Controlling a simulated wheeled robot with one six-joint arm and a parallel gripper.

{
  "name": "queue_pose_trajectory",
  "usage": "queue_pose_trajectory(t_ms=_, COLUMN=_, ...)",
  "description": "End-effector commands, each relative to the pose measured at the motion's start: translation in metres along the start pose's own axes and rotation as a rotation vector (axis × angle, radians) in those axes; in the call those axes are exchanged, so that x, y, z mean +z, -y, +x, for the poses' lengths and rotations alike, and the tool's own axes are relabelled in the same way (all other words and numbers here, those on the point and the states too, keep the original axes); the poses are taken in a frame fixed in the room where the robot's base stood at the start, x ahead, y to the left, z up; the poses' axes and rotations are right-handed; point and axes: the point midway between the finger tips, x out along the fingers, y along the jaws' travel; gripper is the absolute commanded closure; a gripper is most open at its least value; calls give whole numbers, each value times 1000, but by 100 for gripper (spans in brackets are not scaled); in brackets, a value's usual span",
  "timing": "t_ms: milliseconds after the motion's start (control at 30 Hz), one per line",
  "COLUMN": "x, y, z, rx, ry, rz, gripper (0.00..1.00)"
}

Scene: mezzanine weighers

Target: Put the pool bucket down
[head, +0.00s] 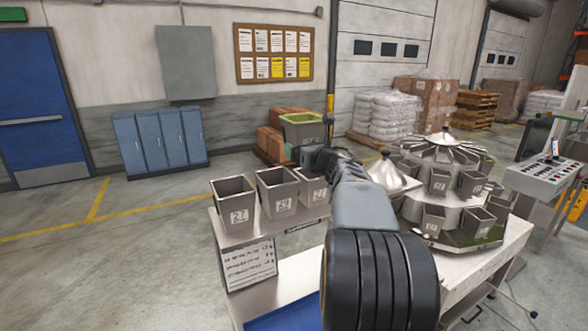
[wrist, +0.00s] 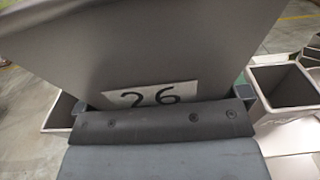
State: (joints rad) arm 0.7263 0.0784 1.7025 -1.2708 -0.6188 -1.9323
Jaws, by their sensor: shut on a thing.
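The bucket in my gripper (head: 305,152) is a grey metal tub (head: 301,134) with a yellow-green rim or inside, seen in the head view. In the wrist view its grey wall (wrist: 150,50) fills the top and bears a white label reading 26. My gripper, a dark jaw (wrist: 165,122) in the wrist view, is shut on this bucket. The bucket is held up, above and behind the row of buckets on the stand. My arm hides part of the scene below it. The bucket's bottom is hidden.
A stand (head: 231,232) carries grey buckets marked 27 (head: 238,216), 29 (head: 285,200) and one partly hidden (head: 313,187). A round weigher (head: 441,160) with several buckets stands on the right on a pale table (head: 470,262). Brown boxes (head: 270,145) lie behind. Floor at left is clear.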

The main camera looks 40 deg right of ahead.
Motion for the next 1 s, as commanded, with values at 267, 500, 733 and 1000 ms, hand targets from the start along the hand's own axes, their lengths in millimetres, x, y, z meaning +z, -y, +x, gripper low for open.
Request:
queue_pose_trajectory(t_ms=267, x=-23, y=-18, z=12, rx=4, ry=5, rz=1, gripper=45)
queue_pose_trajectory(t_ms=500, x=-40, y=-27, z=19, rx=5, ry=1, rz=1, gripper=45)
queue_pose_trajectory(t_ms=733, x=-63, y=-26, z=18, rx=4, ry=4, rz=0, gripper=45)
queue_pose_trajectory(t_ms=1000, x=-64, y=-26, z=18, rx=3, ry=6, rz=-2, gripper=45)
